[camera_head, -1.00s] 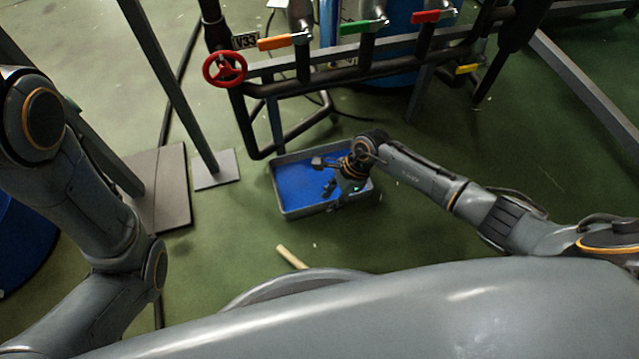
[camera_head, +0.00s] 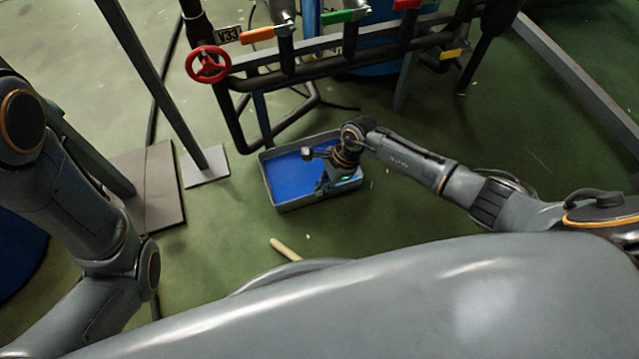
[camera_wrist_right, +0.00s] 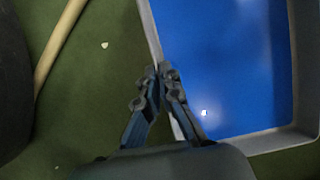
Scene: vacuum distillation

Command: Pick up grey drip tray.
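The grey drip tray (camera_head: 318,198) is a shallow rectangular box with a blue inside, on the green floor below the pipe rack. My right gripper (camera_head: 323,183) is at its near side, with the arm over its right part. In the right wrist view, the tray's wall (camera_wrist_right: 149,28) runs between the two fingers. The fingertips (camera_wrist_right: 160,69) are drawn together on the wall, one finger outside and one over the blue inside. I see no clear gap under the tray. My left arm shows at the left, but its gripper is out of view.
A pipe rack with a red handwheel (camera_head: 208,64) and coloured valve levers stands behind the tray. A steel post on a foot plate (camera_head: 206,166) is to its left. A pale stick (camera_head: 285,249) lies on the floor in front. Open floor is right of the tray.

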